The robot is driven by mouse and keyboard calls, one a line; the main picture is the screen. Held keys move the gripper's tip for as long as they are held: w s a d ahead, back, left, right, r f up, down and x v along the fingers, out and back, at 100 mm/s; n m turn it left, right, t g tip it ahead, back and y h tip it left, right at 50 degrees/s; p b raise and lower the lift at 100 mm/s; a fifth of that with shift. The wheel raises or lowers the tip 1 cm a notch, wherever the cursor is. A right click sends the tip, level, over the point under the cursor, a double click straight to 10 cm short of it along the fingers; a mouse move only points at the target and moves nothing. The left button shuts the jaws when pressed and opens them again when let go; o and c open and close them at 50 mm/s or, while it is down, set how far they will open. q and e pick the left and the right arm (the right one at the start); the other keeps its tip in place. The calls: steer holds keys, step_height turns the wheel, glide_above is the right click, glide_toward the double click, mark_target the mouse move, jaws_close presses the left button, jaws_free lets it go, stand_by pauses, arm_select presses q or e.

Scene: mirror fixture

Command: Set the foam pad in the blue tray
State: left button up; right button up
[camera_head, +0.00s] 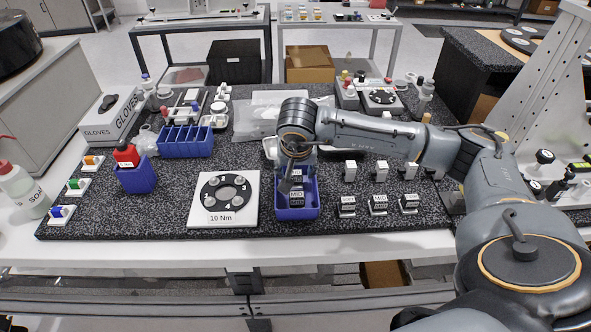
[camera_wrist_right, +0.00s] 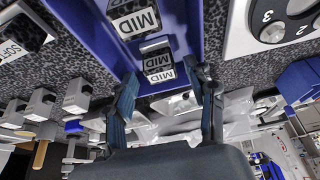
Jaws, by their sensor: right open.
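The blue tray (camera_head: 283,213) stands at the front middle of the dark mat, and its blue wall also shows in the right wrist view (camera_wrist_right: 213,35). In it are dark pieces with white MID labels, a nearer one (camera_head: 296,197) and a farther one (camera_wrist_right: 157,65). I take these labelled pieces to be foam pads. My right gripper (camera_wrist_right: 166,76) is open over the tray, one finger to each side of the farther piece, with gaps showing. Its fingertips are partly hidden in the head view. My left gripper is not in view.
Several labelled dark pieces (camera_head: 377,205) stand right of the tray, with white-topped items (camera_head: 381,171) behind them. A white 10 Nm plate (camera_head: 216,216) lies left of the tray. Farther left are a blue bin (camera_head: 137,177) and a blue rack (camera_head: 185,142).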

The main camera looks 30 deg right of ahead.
steer(key=b+v, duration=0.2)
steer(key=v, duration=1)
steer(key=shift+f, duration=0.1)
